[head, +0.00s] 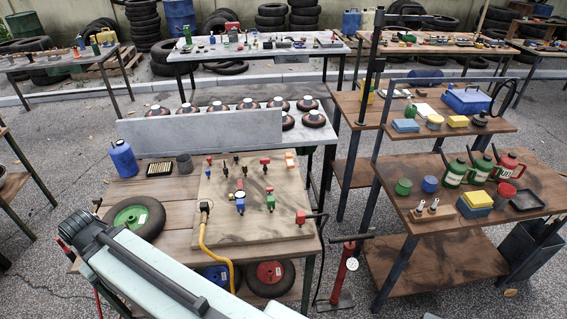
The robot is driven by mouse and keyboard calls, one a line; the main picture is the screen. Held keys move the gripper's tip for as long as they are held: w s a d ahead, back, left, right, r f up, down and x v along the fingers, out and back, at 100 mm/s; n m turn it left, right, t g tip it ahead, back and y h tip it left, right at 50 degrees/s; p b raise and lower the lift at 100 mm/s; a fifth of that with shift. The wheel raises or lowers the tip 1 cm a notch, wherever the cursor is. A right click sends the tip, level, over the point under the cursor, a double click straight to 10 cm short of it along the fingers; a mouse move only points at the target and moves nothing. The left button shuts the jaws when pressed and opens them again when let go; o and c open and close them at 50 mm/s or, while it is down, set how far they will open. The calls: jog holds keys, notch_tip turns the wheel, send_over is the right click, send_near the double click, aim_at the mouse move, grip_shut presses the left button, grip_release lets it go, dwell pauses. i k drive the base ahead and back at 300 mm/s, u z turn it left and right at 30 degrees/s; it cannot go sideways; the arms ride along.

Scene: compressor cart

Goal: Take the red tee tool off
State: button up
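A wooden board (222,222) lies on the near workbench and carries several small coloured fittings. A small red T-shaped piece (265,161) stands upright near the board's back right and looks like the red tee tool. Its lower end meets the board, but the picture is too small to show how it is seated. A blue fitting (240,204) and a green fitting (270,203) stand nearer the front, below a small round red-rimmed part. My pale arm crosses the lower left. No gripper fingers show, and nothing of mine touches the red piece.
A yellow hose (203,245) hangs over the bench's front edge. A red block (301,217) with a dark hose sits at the board's right corner. A red pump (343,275) stands on the floor. A grey upright panel (195,127) and a blue jug (123,159) stand behind.

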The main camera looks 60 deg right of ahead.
aim_at(264, 161)
jog(key=z, duration=0.05)
jog(key=i, duration=1)
jog(key=z, duration=0.05)
